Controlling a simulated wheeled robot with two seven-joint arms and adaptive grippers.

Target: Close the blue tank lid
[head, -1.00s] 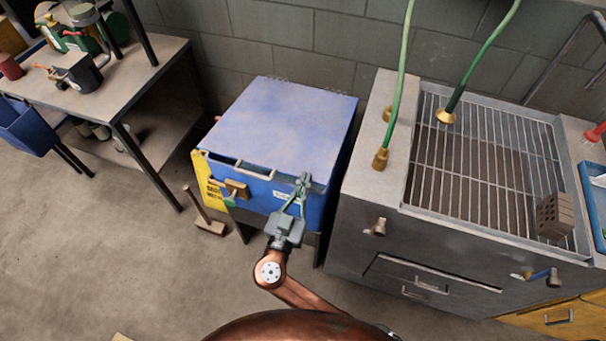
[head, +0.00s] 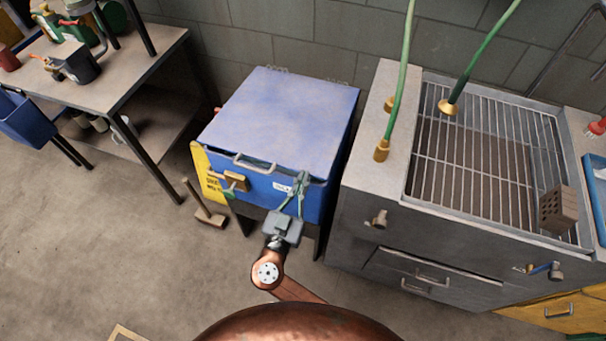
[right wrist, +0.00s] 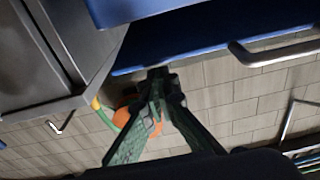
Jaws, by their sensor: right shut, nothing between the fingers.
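The blue tank (head: 313,203) stands against the wall in the head view. Its pale blue lid (head: 283,112) lies nearly level over the top, hinged at the wall side. A narrow dark gap shows under the lid's front edge near the right corner. A metal handle (head: 256,164) is at the lid's front edge; a metal handle also shows in the right wrist view (right wrist: 275,52). My right gripper (head: 302,177) is shut and empty at the tank's front right, overlapping the lid edge; contact is unclear. In the right wrist view its fingertips (right wrist: 160,74) meet beside a blue edge.
A grey sink unit with a metal grate (head: 470,150) stands close to the tank's right, holding a hollow brick (head: 558,209). A workbench (head: 150,50) is at the left. A yellow sign (head: 205,172) and a wooden-headed tool (head: 210,217) are by the tank's left.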

